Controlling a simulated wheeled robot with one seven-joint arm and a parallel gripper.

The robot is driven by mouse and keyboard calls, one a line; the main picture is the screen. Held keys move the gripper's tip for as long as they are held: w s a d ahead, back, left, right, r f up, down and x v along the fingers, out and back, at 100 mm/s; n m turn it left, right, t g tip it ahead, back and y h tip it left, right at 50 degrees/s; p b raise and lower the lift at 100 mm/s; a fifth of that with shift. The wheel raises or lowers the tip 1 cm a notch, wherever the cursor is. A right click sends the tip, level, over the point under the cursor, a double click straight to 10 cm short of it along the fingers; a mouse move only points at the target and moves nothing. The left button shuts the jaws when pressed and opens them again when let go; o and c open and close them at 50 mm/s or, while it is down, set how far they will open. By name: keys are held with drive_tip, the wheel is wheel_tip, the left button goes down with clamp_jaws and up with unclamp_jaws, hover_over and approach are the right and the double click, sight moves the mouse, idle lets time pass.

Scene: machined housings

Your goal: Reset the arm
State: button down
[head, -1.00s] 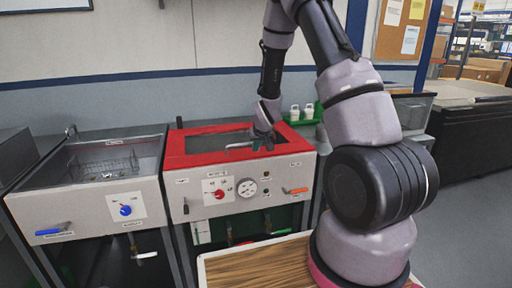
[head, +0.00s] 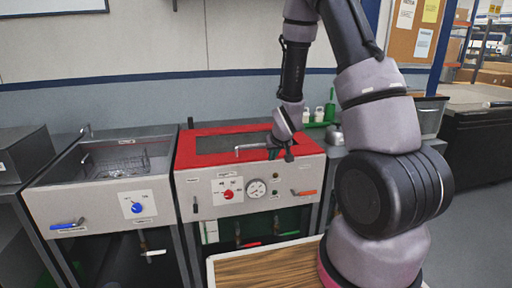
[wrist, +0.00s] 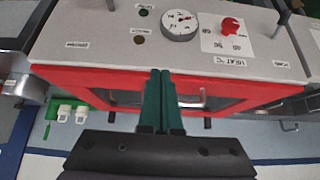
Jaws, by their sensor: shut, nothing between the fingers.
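My gripper (head: 287,155) is shut and empty, at the right part of the red-framed lid (head: 190,155) of the middle machine. Its dark green fingers sit side by side in the wrist view (wrist: 160,73), in front of the red frame. The lid lies flat and closed. Its metal handle (head: 245,149) is just left of my fingers in the head view. In the wrist view the handle (wrist: 202,99) is to the right of the fingers, apart from them. Whether the fingertips touch the machine cannot be told.
The middle machine's front has a red knob (head: 229,194), a gauge (head: 256,188) and an orange-handled valve (head: 304,192). A blue-knobbed machine (head: 90,203) with a wire basket stands left. White bottles (head: 318,114) stand behind. A wood-topped surface (head: 262,272) is in front.

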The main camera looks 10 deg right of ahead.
drive_tip(key=s+r+m, duration=0.1)
drive_tip(key=s+r, duration=0.3)
drive_tip(key=r, duration=0.7)
drive_tip(key=s+r+m, duration=0.2)
drive_tip(key=s+r, duration=0.3)
drive_tip(key=r, duration=0.6)
drive_tip(key=s+r+y, duration=0.1)
drive_tip(key=s+r, duration=0.4)
drive_tip(key=s, duration=0.3)
drive_tip(key=s+a+r+m+y, duration=0.1)
drive_tip(key=s+r, duration=0.4)
drive_tip(key=s, duration=0.4)
drive_tip(key=shift+a+r, duration=0.2)
drive_tip(key=shift+r, duration=0.2)
